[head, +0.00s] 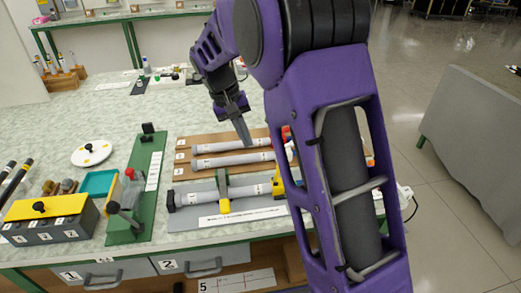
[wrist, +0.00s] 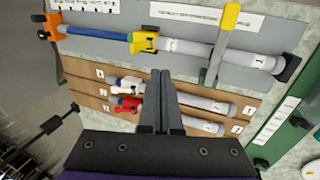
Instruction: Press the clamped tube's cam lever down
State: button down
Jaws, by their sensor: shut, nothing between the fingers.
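The clamped tube (head: 200,191) is a pale grey tube lying along a grey plate (head: 258,213). It also shows at the top of the wrist view (wrist: 190,48), with a blue rod (wrist: 95,33) in one end. A green clamp bar with a yellow handle (wrist: 231,17) crosses the tube. The yellow cam lever and collar (wrist: 145,42) sit where blue meets grey; they show in the head view (head: 278,182), partly hidden by my arm. The lever's exact angle is unclear. My gripper (head: 246,142) is shut and empty, above the wooden rack; its fingertips (wrist: 161,75) are apart from the lever.
The wooden rack (wrist: 88,92) holds two tubes with white (wrist: 128,84) and red (wrist: 129,103) collars, beside the plate. A green fixture (head: 128,228) with black knobs stands left of the plate. A yellow-topped box (head: 45,207) is at far left.

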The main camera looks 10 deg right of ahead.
jog(key=b, duration=0.1)
send_near(276, 174)
jog(key=a+f, duration=0.1)
jog(key=f, duration=0.1)
jog(key=a+f, duration=0.1)
jog(key=f, duration=0.1)
jog(key=shift+s+a, duration=0.15)
jog(key=shift+a, duration=0.1)
jog(key=shift+d, duration=1.75)
jog(key=shift+d, duration=0.1)
jog(key=shift+d+y, duration=0.2)
jog(key=shift+y, duration=0.1)
